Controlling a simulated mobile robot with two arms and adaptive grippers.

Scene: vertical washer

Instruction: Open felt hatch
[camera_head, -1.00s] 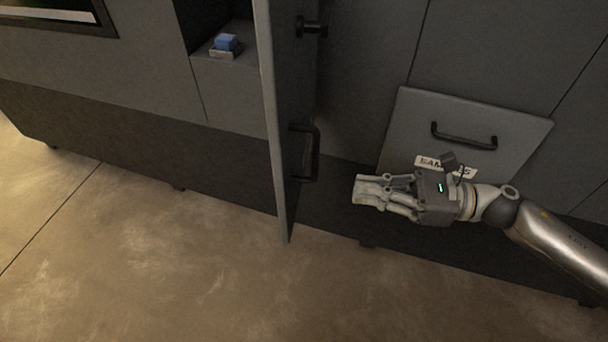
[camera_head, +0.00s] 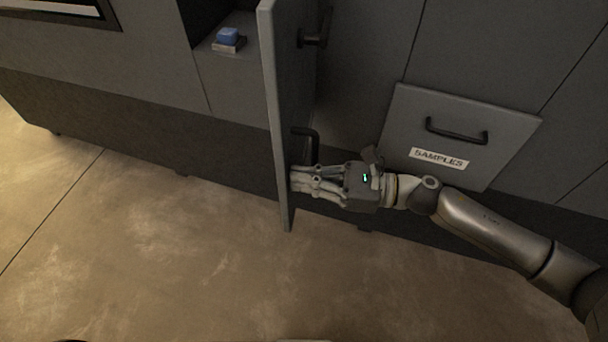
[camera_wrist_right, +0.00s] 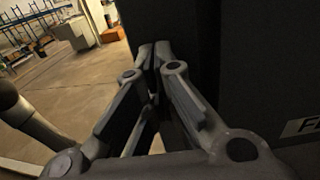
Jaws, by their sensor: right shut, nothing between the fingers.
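The hatch door (camera_head: 281,110) is a tall grey panel that stands swung out from the grey cabinet, seen nearly edge-on in the head view. A black handle (camera_head: 311,143) is on its right face, low down, partly hidden by my gripper. My right gripper (camera_head: 294,180) is shut and empty, with its fingertips at the door's right face, just below that handle. I cannot tell whether they touch the door. In the right wrist view the shut fingers (camera_wrist_right: 154,55) point at a dark panel. My left gripper is not in view.
A blue block (camera_head: 228,36) sits on a pale piece in the open compartment left of the door. The floor (camera_head: 150,260) in front is clear.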

